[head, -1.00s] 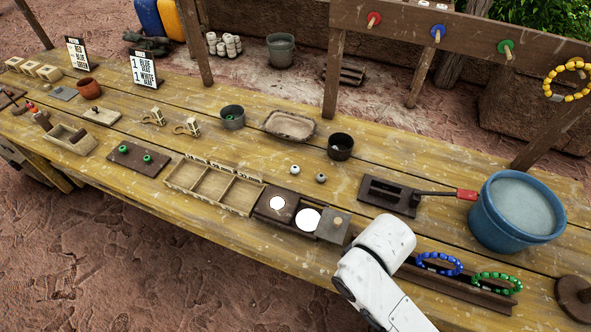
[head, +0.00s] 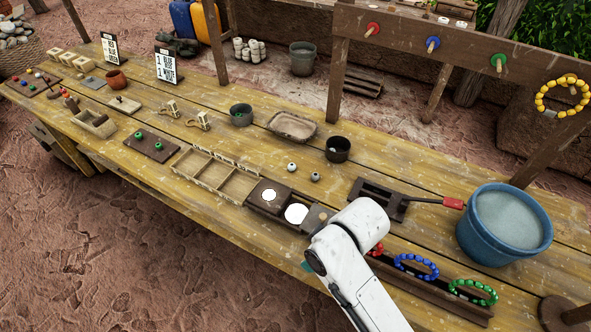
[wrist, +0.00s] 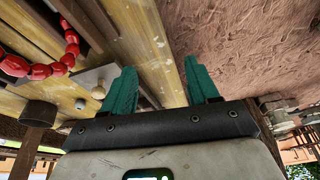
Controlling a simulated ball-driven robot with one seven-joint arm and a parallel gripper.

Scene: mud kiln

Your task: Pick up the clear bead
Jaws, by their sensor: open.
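Two small beads sit apart on the table in the middle of the head view. One is whitish (head: 291,167) and the other is greyer (head: 315,176). I cannot tell for sure which of them, if either, is the clear bead. My gripper (wrist: 160,66) is open and empty in the wrist view, with its two teal fingers spread over the table's edge and the ground. In the head view my arm hides most of it, with a bit of teal showing in front of the table, well to the near side of the beads.
A wooden divided tray (head: 214,176) and a dark block with white discs (head: 268,196) lie near the front edge. A dark cup (head: 338,149), a handled iron mould (head: 379,196) and a blue bucket (head: 480,240) stand right. A red bracelet (wrist: 70,48) is close to my gripper.

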